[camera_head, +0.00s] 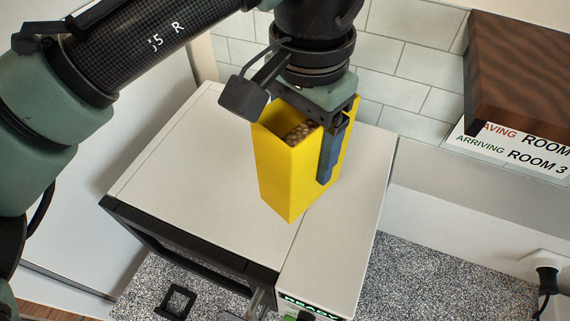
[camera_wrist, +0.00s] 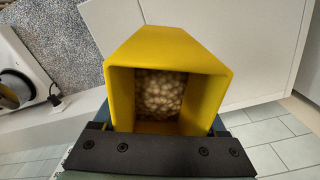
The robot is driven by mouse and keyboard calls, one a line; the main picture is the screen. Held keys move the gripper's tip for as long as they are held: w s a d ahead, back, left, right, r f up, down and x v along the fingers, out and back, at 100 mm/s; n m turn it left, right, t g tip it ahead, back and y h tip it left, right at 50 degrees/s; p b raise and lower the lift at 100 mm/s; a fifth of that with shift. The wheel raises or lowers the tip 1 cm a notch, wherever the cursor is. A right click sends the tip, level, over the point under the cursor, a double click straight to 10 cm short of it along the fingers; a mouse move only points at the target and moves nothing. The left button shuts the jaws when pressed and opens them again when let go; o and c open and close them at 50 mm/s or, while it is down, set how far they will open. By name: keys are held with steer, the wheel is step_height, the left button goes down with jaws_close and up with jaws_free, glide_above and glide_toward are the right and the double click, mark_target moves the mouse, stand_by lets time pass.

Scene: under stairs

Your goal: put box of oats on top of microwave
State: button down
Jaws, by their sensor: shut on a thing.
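A yellow open-topped box of oats (camera_head: 284,176) with pale grains inside is upright in my gripper (camera_head: 328,150). One dark blue finger shows flat against its right side; the other is hidden behind the box in the head view. In the wrist view the box (camera_wrist: 170,50) fills the middle, with the grains visible inside and the dark gripper bar below it. The white microwave (camera_head: 190,185) stands below, and the box is seen over its top toward the right. I cannot tell whether the box bottom touches the top.
The speckled counter (camera_head: 440,275) runs in front and to the right. A dark wooden shelf (camera_head: 520,60) and a sign (camera_head: 510,145) are at upper right. A socket with a plug (camera_head: 545,275) is at lower right. A small black square frame (camera_head: 176,300) lies at front left. The microwave's left top is clear.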

mark_target(303, 154)
steer(key=shift+s+f, duration=0.15)
steer(key=shift+f, duration=0.8)
steer(key=shift+f+p, duration=0.7)
steer(key=shift+f, duration=1.55)
steer(key=shift+f, duration=0.1)
jaws_free()
step_height(303, 154, up, 12)
steer(key=b, duration=0.3)
